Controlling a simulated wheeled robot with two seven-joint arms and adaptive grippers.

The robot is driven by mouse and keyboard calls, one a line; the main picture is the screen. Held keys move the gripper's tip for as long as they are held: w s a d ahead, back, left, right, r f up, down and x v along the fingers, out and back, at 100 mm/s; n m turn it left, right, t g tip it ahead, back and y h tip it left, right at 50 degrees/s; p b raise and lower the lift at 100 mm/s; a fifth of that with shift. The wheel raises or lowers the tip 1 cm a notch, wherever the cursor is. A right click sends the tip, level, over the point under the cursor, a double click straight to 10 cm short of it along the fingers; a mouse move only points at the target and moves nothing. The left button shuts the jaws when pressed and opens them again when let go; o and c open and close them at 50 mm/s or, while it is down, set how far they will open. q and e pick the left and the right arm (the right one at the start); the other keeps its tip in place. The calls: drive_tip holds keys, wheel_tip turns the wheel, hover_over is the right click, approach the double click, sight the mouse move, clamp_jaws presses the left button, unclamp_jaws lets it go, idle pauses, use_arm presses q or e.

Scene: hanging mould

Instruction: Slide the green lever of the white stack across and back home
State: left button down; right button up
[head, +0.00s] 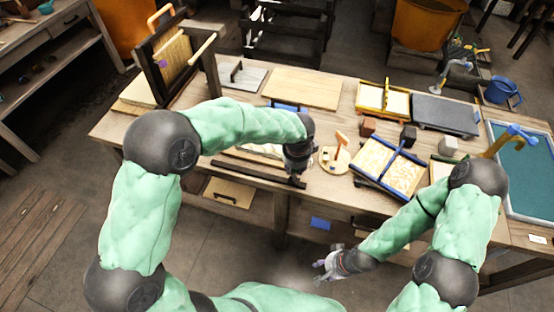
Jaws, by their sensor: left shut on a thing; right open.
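The white stack (262,149) lies near the front edge of the table, mostly hidden behind my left forearm and the dark rails in front of it. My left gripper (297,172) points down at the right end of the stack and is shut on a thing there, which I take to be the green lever. No green of the lever shows; the gripper covers that spot. My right gripper (322,268) is open and empty, low in front of the table, well away from the stack.
A round wooden board (327,166) with small pieces stands close right of my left gripper. A blue-and-wood framed mould (388,166) lies further right. An upright dark frame (180,60) stands at the back left. Floor in front of the table is clear.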

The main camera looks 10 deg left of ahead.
use_arm(q)
drive_tip(key=shift+d, duration=0.75)
drive_tip(key=c, duration=0.9)
unclamp_jaws()
drive_tip(key=shift+d, duration=0.15)
drive_tip(key=shift+c, duration=0.2)
drive_tip(key=shift+r, duration=0.1)
wheel_tip(320, 180, up, 12)
drive_tip(key=s, duration=0.2)
drive_tip(key=shift+s+d, duration=0.15)
drive_tip(key=shift+s, duration=0.05)
drive_tip(key=shift+f, duration=0.25)
